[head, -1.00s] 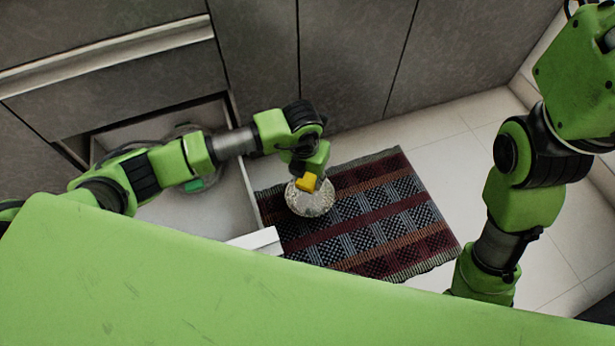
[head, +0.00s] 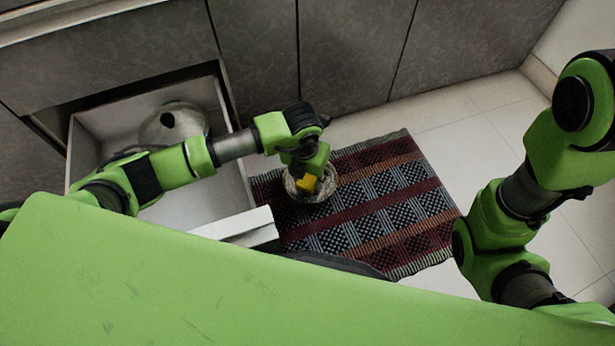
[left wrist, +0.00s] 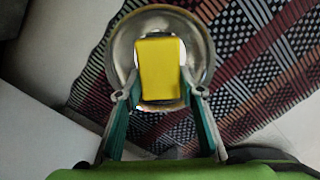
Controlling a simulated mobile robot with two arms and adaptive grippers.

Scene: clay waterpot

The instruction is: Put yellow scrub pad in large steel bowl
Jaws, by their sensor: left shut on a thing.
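The yellow scrub pad (head: 307,183) is held in my left gripper (head: 314,176). In the left wrist view the pad (left wrist: 160,68) sits between the two fingertips of the gripper (left wrist: 161,92), which touch its sides. The steel bowl (head: 327,192) stands on the patterned rug, and the pad is over its opening. In the left wrist view the bowl's rim (left wrist: 203,42) shows around and behind the pad. I cannot tell the exact height of the pad over the bowl's bottom. The right arm shows at the right, but its gripper is out of view.
The patterned rug (head: 400,215) lies on the pale tiled floor (head: 480,140). An open drawer (head: 100,128) to the left holds a round lidded metal pot (head: 168,122). Grey cabinet fronts (head: 350,55) stand behind. Free floor lies right of the rug.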

